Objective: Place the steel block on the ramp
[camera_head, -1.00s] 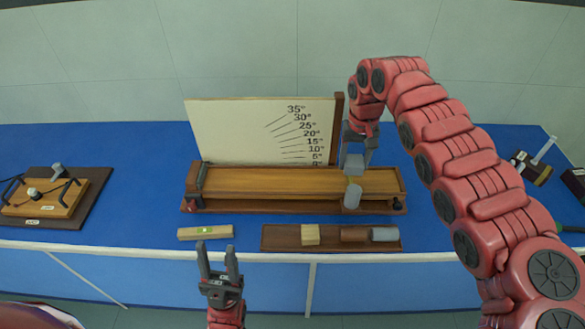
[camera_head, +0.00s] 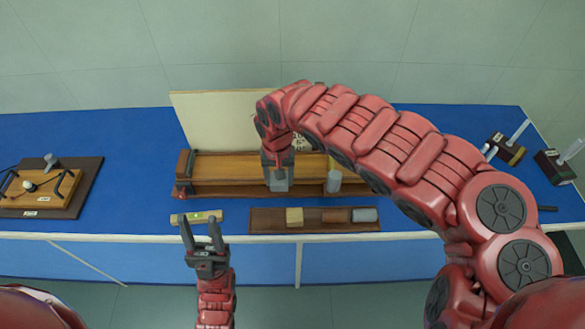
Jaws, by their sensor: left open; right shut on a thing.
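The wooden ramp (camera_head: 228,167) lies flat along its base on the blue bench, in front of a pale angle board (camera_head: 215,120). My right gripper (camera_head: 277,170) is shut on a grey block, taken to be the steel block (camera_head: 279,185), at the ramp's middle. Whether the block touches the ramp I cannot tell. My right arm hides part of the angle board and its scale. My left gripper (camera_head: 201,232) is open and empty at the bench's front edge, near a small spirit level (camera_head: 188,219).
A dark tray (camera_head: 263,226) in front of the ramp holds a pale wood block (camera_head: 294,216), a brown block (camera_head: 335,215) and another grey block (camera_head: 364,214). A device on a dark board (camera_head: 88,178) sits left.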

